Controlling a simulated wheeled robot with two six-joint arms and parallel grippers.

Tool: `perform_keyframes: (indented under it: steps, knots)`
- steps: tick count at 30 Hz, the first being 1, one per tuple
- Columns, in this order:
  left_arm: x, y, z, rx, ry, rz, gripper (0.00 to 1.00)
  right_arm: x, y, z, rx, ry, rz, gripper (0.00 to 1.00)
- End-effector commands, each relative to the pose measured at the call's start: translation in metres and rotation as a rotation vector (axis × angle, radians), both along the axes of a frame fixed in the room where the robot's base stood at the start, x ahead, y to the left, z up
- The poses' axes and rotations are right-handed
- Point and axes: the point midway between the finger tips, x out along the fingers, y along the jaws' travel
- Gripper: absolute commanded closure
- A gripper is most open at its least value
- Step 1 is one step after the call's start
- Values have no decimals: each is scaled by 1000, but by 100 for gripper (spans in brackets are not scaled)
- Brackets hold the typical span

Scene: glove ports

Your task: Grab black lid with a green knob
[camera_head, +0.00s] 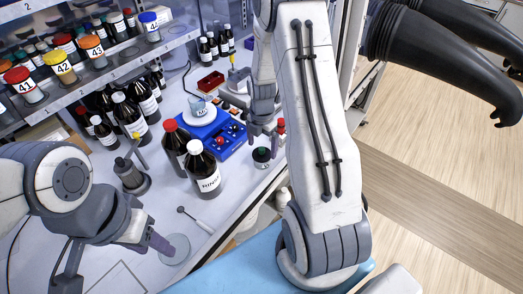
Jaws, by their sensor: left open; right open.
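The black lid with a green knob (262,154) sits on the white bench, right of the blue device and near the bench's right edge. My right gripper (263,135) is open, pointing down just above and behind the lid in this view. I cannot tell whether its fingers touch the lid. My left gripper (150,240) is at the lower left, beside a round grey disc (175,249) on the bench, far from the lid. It is open, with nothing visible between its fingers.
A blue device (217,133) with a white beaker stands left of the lid. Two dark bottles (203,170) stand in front of it. A red-topped item (281,127) is close to my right gripper. Shelves of numbered jars (93,47) line the back left.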

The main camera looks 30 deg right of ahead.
Motion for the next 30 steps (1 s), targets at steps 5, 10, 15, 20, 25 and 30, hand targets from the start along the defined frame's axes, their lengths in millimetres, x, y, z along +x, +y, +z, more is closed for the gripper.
perform_keyframes:
  steps: [5,10,15,20,25,30]
  knots:
    - [0,0,10,0,0,-1,50,0,2,-18,1,1,1,0]
    - [0,0,9,0,0,-2,50,1,1,-23,-1,-1,1,0]
    - [0,0,9,0,0,-2,50,1,1,-22,-1,-1,1,15]
    - [0,0,9,0,0,-1,50,1,1,-22,-1,-1,1,72]
    - [0,0,9,0,0,-1,50,1,1,-22,-1,-1,0,72]
    - [0,0,7,0,0,-1,50,1,1,-20,-1,-3,0,72]
